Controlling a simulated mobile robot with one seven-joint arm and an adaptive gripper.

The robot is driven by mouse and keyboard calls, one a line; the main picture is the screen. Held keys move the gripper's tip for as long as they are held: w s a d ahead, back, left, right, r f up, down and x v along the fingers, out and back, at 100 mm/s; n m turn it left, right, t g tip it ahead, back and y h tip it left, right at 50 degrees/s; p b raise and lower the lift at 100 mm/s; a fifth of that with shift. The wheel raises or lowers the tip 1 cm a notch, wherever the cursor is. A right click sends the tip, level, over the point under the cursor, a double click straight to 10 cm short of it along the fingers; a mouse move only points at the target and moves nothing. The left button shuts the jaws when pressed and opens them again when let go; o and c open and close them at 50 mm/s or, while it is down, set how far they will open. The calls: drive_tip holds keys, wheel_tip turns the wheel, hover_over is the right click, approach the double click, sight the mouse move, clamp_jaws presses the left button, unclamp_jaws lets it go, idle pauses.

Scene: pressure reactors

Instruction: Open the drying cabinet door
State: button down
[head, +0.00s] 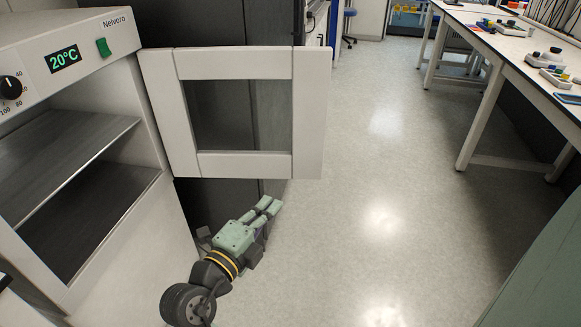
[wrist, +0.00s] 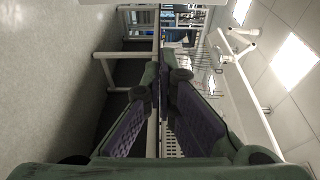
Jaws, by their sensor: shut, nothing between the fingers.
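The drying cabinet (head: 120,200) is white and stands at the left of the head view, with a green 20°C display, a black dial and a green switch. Its door (head: 235,165), a white frame around a window, stands swung wide open to the right, so the shelves inside show. My gripper (head: 267,205) is just below the door in the head view, apart from the door as far as I can tell. Its fingers are shut and empty. In the wrist view the shut fingers (wrist: 168,85) point toward the far room, and neither cabinet nor door shows there.
A dark cabinet (head: 220,22) stands behind the door. White benches (head: 500,45) with small items line the right side. A blue stool (head: 349,25) stands far back. The pale floor (head: 370,200) between is clear. Ceiling lights (wrist: 293,60) show sideways in the wrist view.

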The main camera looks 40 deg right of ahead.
drive_tip(key=b+x, duration=0.4)
drive_tip(key=x, duration=0.9)
drive_tip(key=shift+w+d, duration=0.2)
drive_tip(key=shift+w, duration=0.15)
drive_tip(key=shift+d, duration=0.1)
